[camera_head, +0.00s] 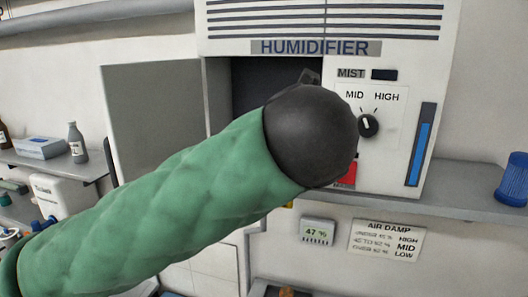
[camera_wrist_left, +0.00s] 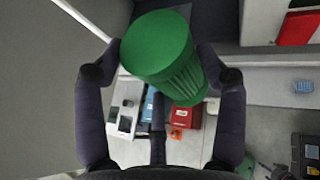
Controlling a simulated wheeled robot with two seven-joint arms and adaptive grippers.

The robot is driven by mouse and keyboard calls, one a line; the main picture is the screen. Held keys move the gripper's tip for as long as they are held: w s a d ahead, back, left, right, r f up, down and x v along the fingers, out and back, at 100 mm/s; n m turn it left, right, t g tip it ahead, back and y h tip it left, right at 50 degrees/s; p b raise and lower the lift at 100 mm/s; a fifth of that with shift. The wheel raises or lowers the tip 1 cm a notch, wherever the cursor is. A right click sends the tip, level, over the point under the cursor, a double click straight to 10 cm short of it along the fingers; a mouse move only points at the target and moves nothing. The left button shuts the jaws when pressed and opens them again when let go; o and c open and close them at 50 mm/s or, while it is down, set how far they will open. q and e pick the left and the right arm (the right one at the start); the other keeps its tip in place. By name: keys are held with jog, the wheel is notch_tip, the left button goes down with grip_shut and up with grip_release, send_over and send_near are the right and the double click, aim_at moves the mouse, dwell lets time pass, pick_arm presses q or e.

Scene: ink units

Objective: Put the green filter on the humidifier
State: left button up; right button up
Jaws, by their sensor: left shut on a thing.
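My right gripper is not in view.
A blue ribbed cylinder (camera_head: 512,180) stands on the right shelf (camera_head: 465,203). A dial (camera_head: 368,125) and a blue level bar (camera_head: 421,145) are on the humidifier's front. A meter (camera_head: 317,231) reading 47 and an AIR DAMP sign (camera_head: 387,241) are below. A grey bottle (camera_head: 77,145) stands at left.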

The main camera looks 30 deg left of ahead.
pick_arm(q)
jog(key=shift+w+a+r+p+x, duration=0.15)
jog(key=shift+r+p+x, duration=0.25)
jog(key=shift+x, duration=2.35)
jog(key=shift+w+a+r+p+x, duration=0.1)
jog(key=shift+r+p+x, duration=0.35)
jog(key=shift+x, duration=2.25)
jog(key=shift+w+a+r+p+x, duration=0.2)
jog(key=shift+r+x, duration=0.3)
jog(key=shift+x, duration=2.25)
jog(key=shift+s, duration=0.1)
jog(key=shift+d+f, duration=0.1)
